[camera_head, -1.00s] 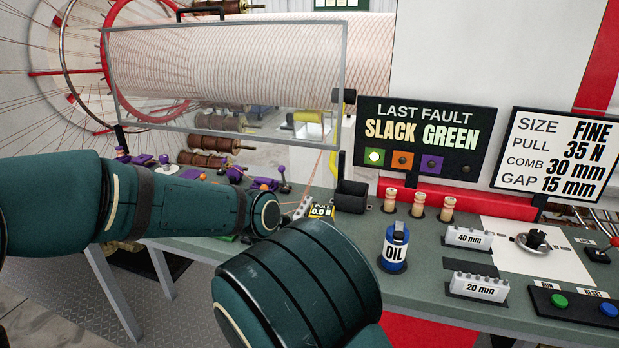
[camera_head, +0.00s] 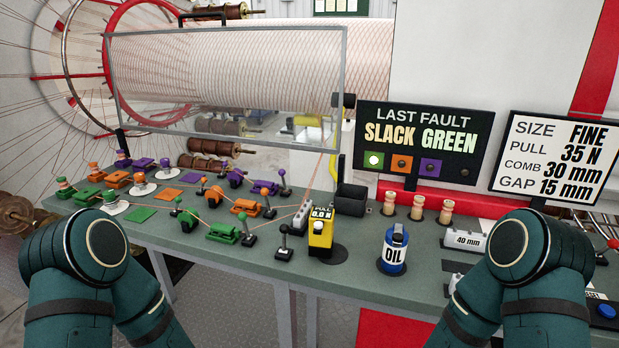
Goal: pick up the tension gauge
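The tension gauge (camera_head: 320,236) is a yellow and black box with a small display reading 0.0 N. It stands upright on the green bench, at the left edge of a dark round pad, just in front of a black open bin. Neither gripper touches it. My two arms show only as green links at the lower left and lower right. Both grippers are outside the picture, so their state is hidden.
A blue oil can (camera_head: 394,249) stands right of the gauge. A white 40 mm block (camera_head: 467,240) is partly behind my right arm. Several coloured levers and clamps fill the bench (camera_head: 290,268) on the left. The black bin (camera_head: 351,199) is behind the gauge.

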